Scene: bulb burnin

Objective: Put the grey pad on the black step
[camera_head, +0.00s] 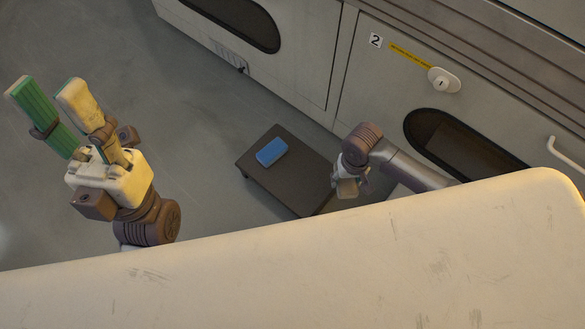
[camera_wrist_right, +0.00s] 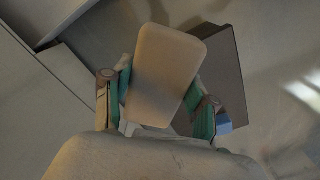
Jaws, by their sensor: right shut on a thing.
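The black step (camera_head: 292,187) is a low dark platform on the floor in the head view. It also shows behind the pad in the right wrist view (camera_wrist_right: 228,70). The grey pad (camera_wrist_right: 165,68) is a rounded flat block between the green-lined fingers of my right gripper (camera_wrist_right: 160,100), which is shut on it. In the head view my right gripper (camera_head: 348,187) is over the right part of the step, with the pad partly visible below it. I cannot tell if the pad touches the step. My left gripper (camera_head: 45,95) is open and empty, raised at the left.
A blue block (camera_head: 271,152) lies on the step, left of my right gripper. Pale cabinets (camera_head: 335,60) with dark oval openings and a label "2" stand behind. Clear grey floor (camera_head: 200,100) lies left of the step.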

